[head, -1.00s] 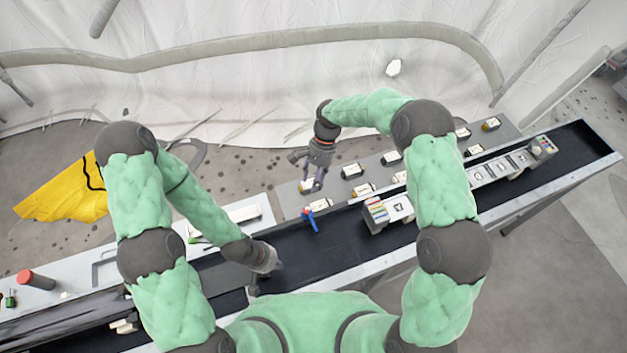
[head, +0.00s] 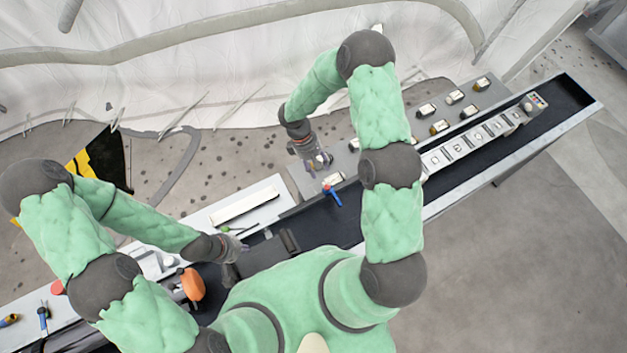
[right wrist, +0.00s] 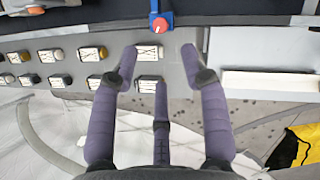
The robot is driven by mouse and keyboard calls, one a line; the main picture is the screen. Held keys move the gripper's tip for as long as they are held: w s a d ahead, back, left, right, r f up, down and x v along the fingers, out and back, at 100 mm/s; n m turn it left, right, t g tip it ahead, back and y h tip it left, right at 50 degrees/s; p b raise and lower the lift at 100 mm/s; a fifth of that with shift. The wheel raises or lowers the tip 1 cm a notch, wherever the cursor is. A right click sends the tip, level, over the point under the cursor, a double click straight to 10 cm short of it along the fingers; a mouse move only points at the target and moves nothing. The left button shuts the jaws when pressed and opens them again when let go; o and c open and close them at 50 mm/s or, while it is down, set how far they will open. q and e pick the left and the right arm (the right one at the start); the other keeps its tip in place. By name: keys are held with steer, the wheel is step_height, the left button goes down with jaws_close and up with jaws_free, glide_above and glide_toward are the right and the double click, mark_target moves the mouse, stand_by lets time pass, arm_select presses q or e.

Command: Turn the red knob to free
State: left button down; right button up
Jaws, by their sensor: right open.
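The small red knob (right wrist: 160,25) with a white mark shows at the top middle of the right wrist view, with a blue part behind it. In the head view, a small red and blue piece (head: 332,194) stands at the near edge of the grey panel, beside the black belt. My right gripper (head: 318,163) is just beyond it. In the right wrist view its fingers (right wrist: 159,62) are spread and empty, short of the knob and apart from it. My left gripper (head: 236,248) is over the left part of the belt; its fingers are too small to read.
Several labelled boxes (head: 440,127) sit on the grey panel. The black belt (head: 300,222) runs diagonally, with a row of white modules (head: 470,142) on its right part. An orange round part (head: 192,284) is near my left arm. A white curtain is behind.

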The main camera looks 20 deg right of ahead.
mark_target(327, 186)
steer(key=p+x, duration=0.1)
steer(key=x, duration=0.8)
steer(key=shift+s+f+p, duration=0.15)
steer(key=shift+f+p, duration=0.15)
steer(key=shift+f, duration=0.1)
jaws_close()
